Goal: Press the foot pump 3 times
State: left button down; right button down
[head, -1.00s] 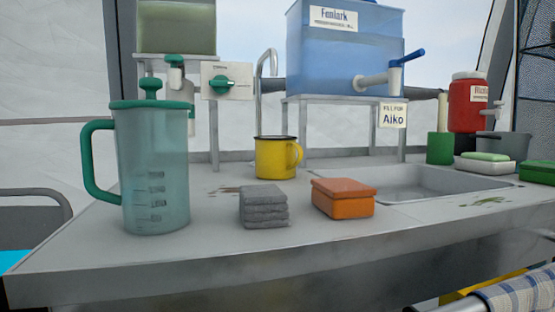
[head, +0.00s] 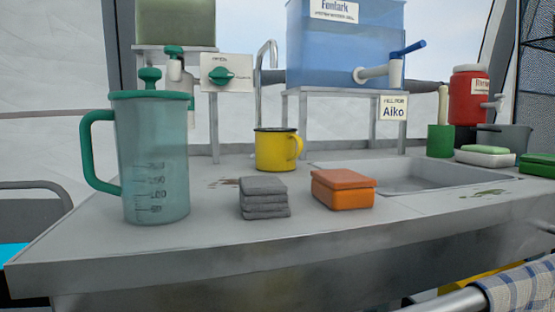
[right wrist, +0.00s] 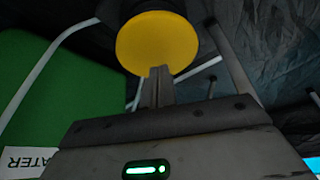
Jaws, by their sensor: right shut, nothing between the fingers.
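In the right wrist view, a round yellow pad (right wrist: 157,42), which looks like the foot pump's pedal, fills the top middle. My right gripper (right wrist: 160,72) is shut and empty, with its fingertips at the pad's lower edge in the picture. I cannot tell whether they touch it. The head view does not clearly show the pump; a yellow piece (head: 472,284) shows low at the right below the counter, and I cannot tell if it is the same thing. My left gripper is not in view.
The metal counter (head: 330,238) holds a teal-lidded jug (head: 155,170), yellow mug (head: 275,150), grey cloths (head: 263,197), orange box (head: 343,188) and a sink (head: 400,176). A checked towel (head: 522,288) hangs on a rail at lower right. A green panel (right wrist: 70,90) stands left of the pad.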

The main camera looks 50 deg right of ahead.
jog(key=shift+f+b, duration=0.35)
jog(key=shift+f, duration=2.35)
jog(key=shift+r+p, duration=2.7)
jog(key=shift+r, duration=0.15)
jog(key=shift+f, duration=0.1)
